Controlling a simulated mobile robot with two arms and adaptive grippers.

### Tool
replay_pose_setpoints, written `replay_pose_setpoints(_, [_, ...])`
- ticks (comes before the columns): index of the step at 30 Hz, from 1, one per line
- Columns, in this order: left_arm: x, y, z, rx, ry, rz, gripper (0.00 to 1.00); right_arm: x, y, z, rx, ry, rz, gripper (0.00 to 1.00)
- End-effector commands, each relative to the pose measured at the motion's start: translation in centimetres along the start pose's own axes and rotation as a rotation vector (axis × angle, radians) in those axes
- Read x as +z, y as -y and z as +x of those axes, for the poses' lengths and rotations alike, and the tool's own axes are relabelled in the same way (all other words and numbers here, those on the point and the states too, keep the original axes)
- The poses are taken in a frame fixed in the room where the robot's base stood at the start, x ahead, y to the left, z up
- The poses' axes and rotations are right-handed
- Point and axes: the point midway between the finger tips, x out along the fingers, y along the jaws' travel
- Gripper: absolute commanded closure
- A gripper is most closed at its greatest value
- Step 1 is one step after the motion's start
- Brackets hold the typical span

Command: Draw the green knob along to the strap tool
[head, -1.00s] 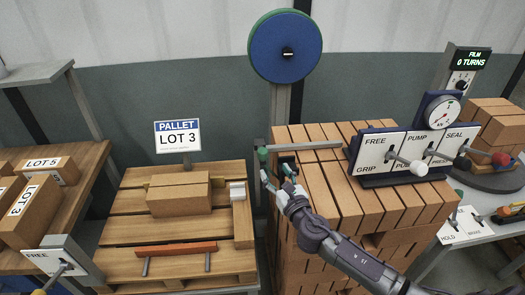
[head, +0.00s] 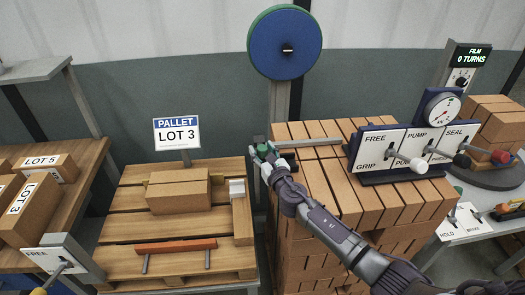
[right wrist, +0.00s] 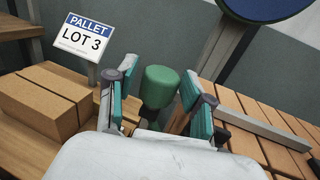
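The green knob (right wrist: 161,87) is a short upright cylinder. In the right wrist view it sits between the two teal-padded fingers of my right gripper (right wrist: 159,74), which are spread with the knob close to both pads. I cannot tell whether they touch it. In the head view my right gripper (head: 263,150) covers most of the knob, at the left end of a grey rail (head: 312,142). The strap tool (head: 400,150) stands right of it on the bricks, with a gauge and FREE/GRIP, PUMP and SEAL labels. My left gripper is not in view.
A stack of bricks (head: 345,185) lies below the rail. A pallet (head: 125,235) with a brown block (head: 178,197) and a LOT 3 sign (head: 177,135) is to the left. A blue disc (head: 285,46) on a post rises behind the knob.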

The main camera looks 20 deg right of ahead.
Motion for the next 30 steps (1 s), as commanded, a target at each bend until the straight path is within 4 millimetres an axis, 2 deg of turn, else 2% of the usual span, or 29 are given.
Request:
replay_pose_setpoints(1, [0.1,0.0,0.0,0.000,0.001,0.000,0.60,0.0,0.0,0.0,0.000,0.000,0.000,0.62])
replay_pose_setpoints(8, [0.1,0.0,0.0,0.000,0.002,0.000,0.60,0.0,0.0,0.0,0.000,0.000,0.000,1.00])
replay_pose_setpoints(16, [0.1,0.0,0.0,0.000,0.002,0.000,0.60,-0.1,0.1,-0.1,0.000,-0.001,-0.001,1.00])
replay_pose_setpoints(20, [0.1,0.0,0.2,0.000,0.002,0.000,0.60,-0.1,1.1,-0.3,-0.001,-0.001,-0.003,1.00])
replay_pose_setpoints(30, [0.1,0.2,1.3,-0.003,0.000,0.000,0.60,-0.3,7.8,-2.1,-0.002,-0.002,-0.006,1.00])
